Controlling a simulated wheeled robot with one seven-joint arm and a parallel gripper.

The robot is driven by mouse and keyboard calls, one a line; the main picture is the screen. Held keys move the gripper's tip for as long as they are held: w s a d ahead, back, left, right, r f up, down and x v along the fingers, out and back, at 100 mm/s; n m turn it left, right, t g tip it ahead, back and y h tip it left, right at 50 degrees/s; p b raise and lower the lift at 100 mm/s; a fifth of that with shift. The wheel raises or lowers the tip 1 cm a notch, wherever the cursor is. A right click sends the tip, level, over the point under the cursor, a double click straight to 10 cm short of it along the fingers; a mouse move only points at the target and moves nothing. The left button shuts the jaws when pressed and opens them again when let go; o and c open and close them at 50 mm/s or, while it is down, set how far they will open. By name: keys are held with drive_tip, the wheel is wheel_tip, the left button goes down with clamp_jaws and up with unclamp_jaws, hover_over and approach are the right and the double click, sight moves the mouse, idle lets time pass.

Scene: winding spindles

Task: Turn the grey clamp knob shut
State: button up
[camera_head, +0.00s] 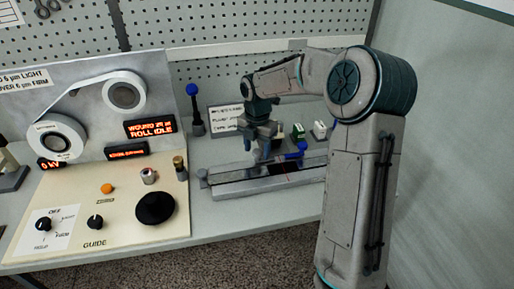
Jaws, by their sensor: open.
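My gripper (259,148) points down over the left-middle part of a long grey fixture (235,192) with a dark top. Its two fingers are apart. From this view I cannot tell whether they touch anything. No grey clamp knob stands out clearly. A small grey part (203,175) sits at the fixture's left end, too small to identify. A blue-ended handle (296,151) lies at the fixture's far side, just right of my gripper. What is directly behind and under my fingers is partly hidden.
A cream control panel (125,232) with a large black disc (155,208), dials and two film rolls stands on the left. A blue-topped lever (194,105) and a sign (226,119) stand behind the fixture. Small blocks (298,131) stand behind it. Bare table lies in front.

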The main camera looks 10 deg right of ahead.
drive_tip(key=shift+f, duration=0.15)
drive_tip(key=c, duration=1)
drive_tip(key=shift+o, duration=0.2)
drive_tip(key=m+p, duration=0.1)
drive_tip(key=m, duration=0.3)
drive_tip(key=shift+m, duration=0.4)
drive_tip(key=m, duration=0.4)
drive_tip(key=shift+m, duration=0.3)
drive_tip(key=m, duration=0.4)
drive_tip(key=shift+m+b, duration=0.45)
drive_tip(key=shift+m, duration=1.75)
